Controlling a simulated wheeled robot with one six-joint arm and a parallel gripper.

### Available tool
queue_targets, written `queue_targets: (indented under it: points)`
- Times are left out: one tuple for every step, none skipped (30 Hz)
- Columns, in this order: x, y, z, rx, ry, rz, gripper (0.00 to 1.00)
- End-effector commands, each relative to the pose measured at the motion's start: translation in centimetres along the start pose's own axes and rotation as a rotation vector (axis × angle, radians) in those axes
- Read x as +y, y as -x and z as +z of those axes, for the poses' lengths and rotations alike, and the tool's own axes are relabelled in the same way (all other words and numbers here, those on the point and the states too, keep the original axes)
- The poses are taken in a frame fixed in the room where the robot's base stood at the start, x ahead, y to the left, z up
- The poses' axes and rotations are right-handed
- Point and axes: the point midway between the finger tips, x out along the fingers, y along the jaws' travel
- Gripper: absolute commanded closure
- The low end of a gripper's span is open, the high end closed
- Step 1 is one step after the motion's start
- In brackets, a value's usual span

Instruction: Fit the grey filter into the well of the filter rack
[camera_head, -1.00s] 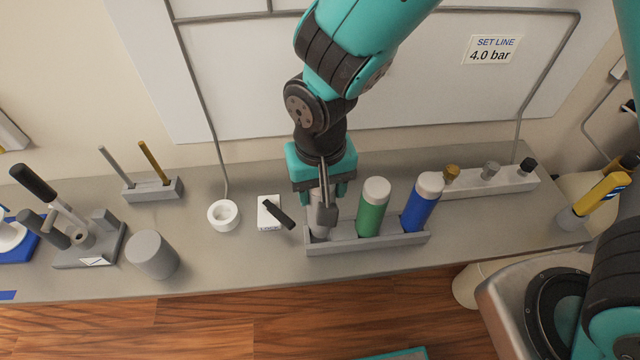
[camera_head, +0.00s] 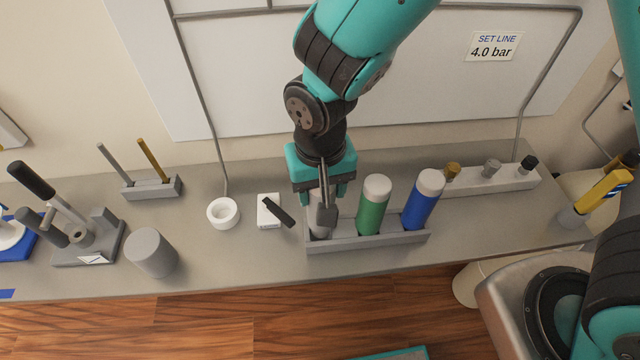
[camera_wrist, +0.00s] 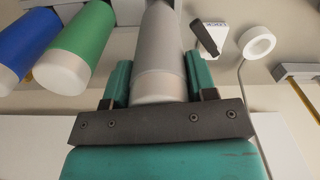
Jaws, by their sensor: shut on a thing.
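The grey filter (camera_wrist: 160,55) is between the two teal fingers of my gripper (camera_wrist: 157,85) in the wrist view. In the head view my gripper (camera_head: 322,192) is over the left end of the filter rack (camera_head: 375,241), a grey trough.
A white box with a black handle (camera_head: 277,211) and a white ring (camera_head: 223,213) lie left of the rack. A grey cylinder (camera_head: 151,253) stands further left. A strip with several knobs (camera_head: 490,183) lies behind the blue filter. The bench's front edge is close before the rack.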

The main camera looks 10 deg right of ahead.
Motion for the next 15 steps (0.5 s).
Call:
queue_targets:
  points:
    - [0.0, -0.2, 0.0, 0.0, 0.0, 0.0, 0.82]
    - [0.0, -0.3, 0.0, 0.0, 0.0, 0.0, 0.82]
    - [0.0, -0.4, 0.0, 0.001, 0.0, 0.0, 0.82]
    - [0.0, -0.5, 0.0, 0.001, 0.0, 0.0, 0.82]
    - [0.0, -0.5, 0.0, 0.001, 0.0, 0.0, 0.82]
    - [0.0, -0.6, 0.0, 0.001, 0.0, 0.0, 0.82]
    - [0.0, -0.7, 0.0, 0.001, 0.0, 0.0, 0.82]
    - [0.0, -0.8, 0.0, 0.001, 0.0, 0.0, 0.82]
    - [0.0, -0.9, 0.0, 0.001, 0.0, 0.0, 0.82]
    - [0.0, -1.0, 0.0, 0.001, 0.0, 0.0, 0.82]
    - [0.0, -1.0, 0.0, 0.001, 0.0, 0.0, 0.82]
    - [0.0, -1.1, 0.0, 0.001, 0.0, 0.0, 0.82]
    - [0.0, -1.2, 0.0, 0.001, 0.0, 0.0, 0.82]
    - [0.0, -1.3, 0.0, 0.001, 0.0, 0.0, 0.82]
    - [0.0, -1.4, 0.0, 0.001, 0.0, 0.0, 0.82]
